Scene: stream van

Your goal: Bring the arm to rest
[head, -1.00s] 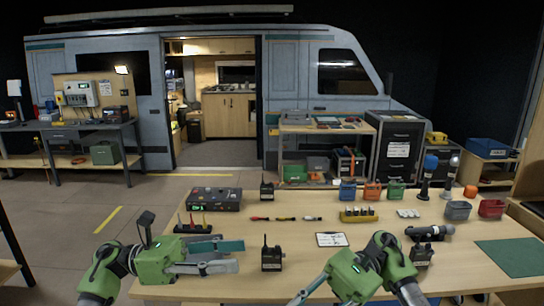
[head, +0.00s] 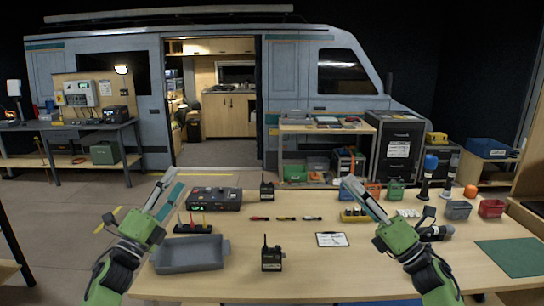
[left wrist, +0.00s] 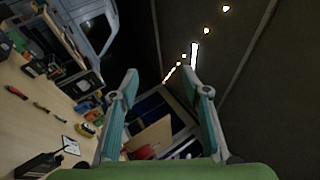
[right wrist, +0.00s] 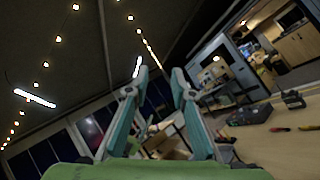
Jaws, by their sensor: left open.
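My left gripper (head: 169,187) is raised over the left end of the table, fingers pointing up and away. Its fingers are apart with nothing between them, as the left wrist view (left wrist: 158,75) also shows. My right gripper (head: 352,188) is raised over the right half of the table, fingers pointing up and to the left. In the right wrist view (right wrist: 160,74) its fingertips are apart, with a narrower gap and nothing held. The right gripper hides parts of the yellow holder (head: 349,218) and the small bins behind it.
The wooden table (head: 300,270) carries a grey tray (head: 190,265), a radio (head: 271,259), a white card (head: 331,240), and a control box (head: 214,199). Grey (head: 458,210) and red bins (head: 491,208) stand right, near a green mat (head: 510,257).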

